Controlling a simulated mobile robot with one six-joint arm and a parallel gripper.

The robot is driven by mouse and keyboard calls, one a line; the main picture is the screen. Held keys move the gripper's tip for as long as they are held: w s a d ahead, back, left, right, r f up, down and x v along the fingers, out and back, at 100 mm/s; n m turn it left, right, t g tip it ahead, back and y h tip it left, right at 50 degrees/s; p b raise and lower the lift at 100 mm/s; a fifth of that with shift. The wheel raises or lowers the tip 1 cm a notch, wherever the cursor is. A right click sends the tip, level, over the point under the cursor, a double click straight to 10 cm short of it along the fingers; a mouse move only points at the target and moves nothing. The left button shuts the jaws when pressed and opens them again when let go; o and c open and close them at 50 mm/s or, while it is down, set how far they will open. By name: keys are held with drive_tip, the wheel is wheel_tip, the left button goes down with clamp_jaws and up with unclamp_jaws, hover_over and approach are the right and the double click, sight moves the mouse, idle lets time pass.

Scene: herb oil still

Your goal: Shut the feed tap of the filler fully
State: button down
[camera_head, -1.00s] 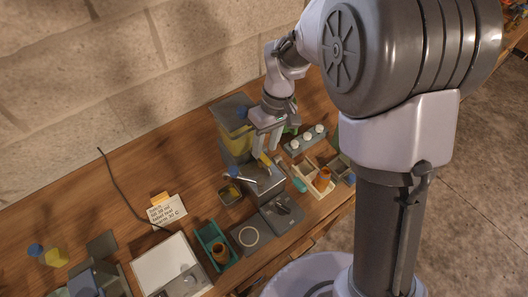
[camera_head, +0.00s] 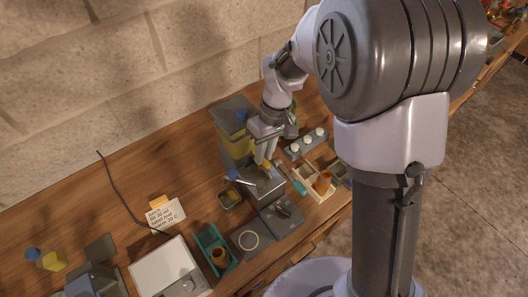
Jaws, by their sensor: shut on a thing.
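The filler (camera_head: 232,147) stands on the bench, a grey body with a yellow tank and a grey lid. A small yellow handle, which looks like its feed tap (camera_head: 267,164), shows at its front right. My gripper (camera_head: 266,158) points down over the front of the filler, with its fingertips at this yellow handle and shut on it. The fingers cover part of the handle, so its exact angle cannot be told. A white rod with a blue end (camera_head: 236,175) sticks out to the left below the fingers.
A rack with white-capped bottles (camera_head: 306,143) and a wooden tray (camera_head: 316,190) stand to the right. A small dish (camera_head: 230,195), a teal tray (camera_head: 213,245) and a white plate device (camera_head: 168,268) stand nearer. A note card (camera_head: 164,215) is at left.

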drive_tip(key=m+b, duration=0.2)
drive_tip(key=m, duration=0.2)
drive_tip(key=shift+s+m+t, duration=0.15)
drive_tip(key=shift+m+t, duration=0.15)
drive_tip(key=shift+t, duration=0.1)
drive_tip(key=m+t+b, duration=0.1)
drive_tip(key=m, duration=0.3)
drive_tip(key=shift+s+a+m, duration=0.1)
drive_tip(key=shift+a+m, duration=0.05)
drive_tip(key=shift+m, duration=0.15)
drive_tip(key=m+b, duration=0.1)
drive_tip(key=m, duration=0.3)
drive_tip(key=shift+a+t, duration=0.1)
drive_tip(key=shift+t, duration=0.2)
drive_tip(key=m, duration=0.2)
drive_tip(key=m+b, duration=0.1)
drive_tip(key=m, duration=0.1)
drive_tip(key=shift+a+m+t+h, duration=0.15)
drive_tip(key=shift+m+t+h, duration=0.15)
drive_tip(key=shift+m, duration=0.3)
drive_tip(key=c, duration=1.4)
unclamp_jaws()
drive_tip(key=shift+o, duration=0.2)
